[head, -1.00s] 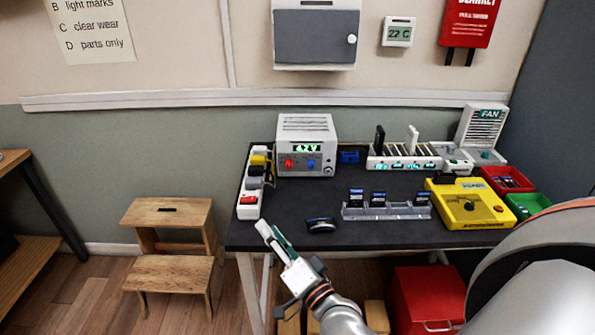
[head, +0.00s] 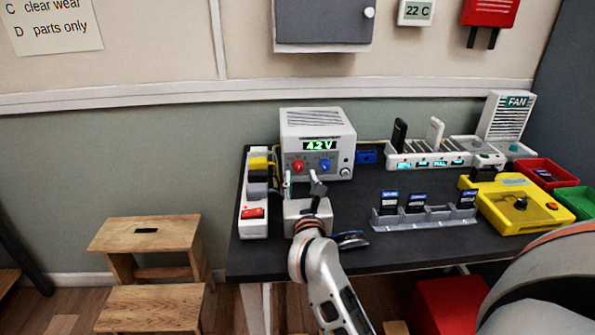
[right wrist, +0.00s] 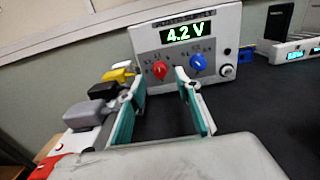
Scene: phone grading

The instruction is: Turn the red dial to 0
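The power supply (head: 318,140) is a white box at the back left of the table, its green display reading 4.2 V. Its red dial (head: 298,166) is on the front, left of the blue dial (head: 324,165). In the right wrist view the red dial (right wrist: 160,69) carries a light pointer mark, with small numbers around it too blurred to read surely. My right gripper (head: 302,182) is open and empty in front of the box, apart from the dial. In the right wrist view its fingers (right wrist: 155,90) frame the space below the two dials. My left gripper is out of view.
A power strip (head: 254,222) with plugs and a red switch stands left of the gripper. A dark oval object (head: 351,240) lies near the front edge.

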